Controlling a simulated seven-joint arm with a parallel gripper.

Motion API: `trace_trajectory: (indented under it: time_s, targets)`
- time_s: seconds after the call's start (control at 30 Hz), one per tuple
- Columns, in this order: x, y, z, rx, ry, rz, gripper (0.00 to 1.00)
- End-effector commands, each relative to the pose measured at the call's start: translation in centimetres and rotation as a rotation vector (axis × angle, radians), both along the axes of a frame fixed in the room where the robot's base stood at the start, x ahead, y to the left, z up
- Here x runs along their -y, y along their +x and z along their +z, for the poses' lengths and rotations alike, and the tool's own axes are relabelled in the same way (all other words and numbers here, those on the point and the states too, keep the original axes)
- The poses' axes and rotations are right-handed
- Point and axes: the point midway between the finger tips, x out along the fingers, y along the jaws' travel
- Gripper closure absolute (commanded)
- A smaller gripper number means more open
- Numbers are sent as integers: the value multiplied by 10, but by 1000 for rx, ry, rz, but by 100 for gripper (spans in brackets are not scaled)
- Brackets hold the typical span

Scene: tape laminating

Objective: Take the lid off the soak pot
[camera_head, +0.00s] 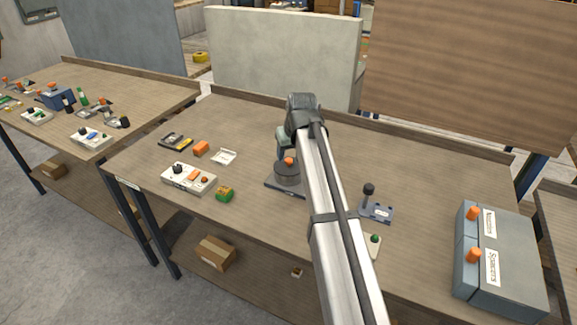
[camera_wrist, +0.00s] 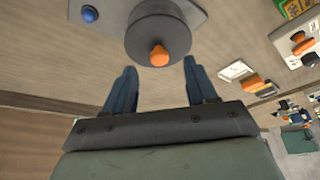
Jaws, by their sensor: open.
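The soak pot (camera_head: 287,174) is a dark grey round pot on a grey base plate (camera_head: 271,187), in the middle of the table. An orange knob (camera_head: 289,161) tops its lid. In the wrist view the round dark lid (camera_wrist: 158,30) and its orange knob (camera_wrist: 159,55) show ahead of my gripper (camera_wrist: 158,75). The two blue fingers are open and stand apart on either side of the knob, a little short of it in the picture. Nothing is between them. In the head view my arm hides part of the pot's right side and most of the gripper.
A white control box (camera_head: 188,178), a green block (camera_head: 224,194) and an orange block (camera_head: 201,149) lie left of the pot. A grey lever fixture (camera_head: 376,208) stands right of it. A large grey box with orange knobs (camera_head: 505,262) fills the right end.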

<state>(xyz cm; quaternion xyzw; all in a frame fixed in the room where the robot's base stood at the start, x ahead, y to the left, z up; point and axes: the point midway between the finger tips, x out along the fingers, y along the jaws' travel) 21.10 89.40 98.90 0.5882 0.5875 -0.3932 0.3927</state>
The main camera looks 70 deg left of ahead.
Motion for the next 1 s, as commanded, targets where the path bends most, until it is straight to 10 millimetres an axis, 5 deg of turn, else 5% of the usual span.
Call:
trace_trajectory:
  time_s: [0.3, 0.57, 1.0]
  targets:
    - [-18, 1, -35, 0, 0, 0, 43]
    - [-19, 1, -39, 0, 1, 0, 43]
    - [-19, 1, -38, 0, 1, 0, 85]
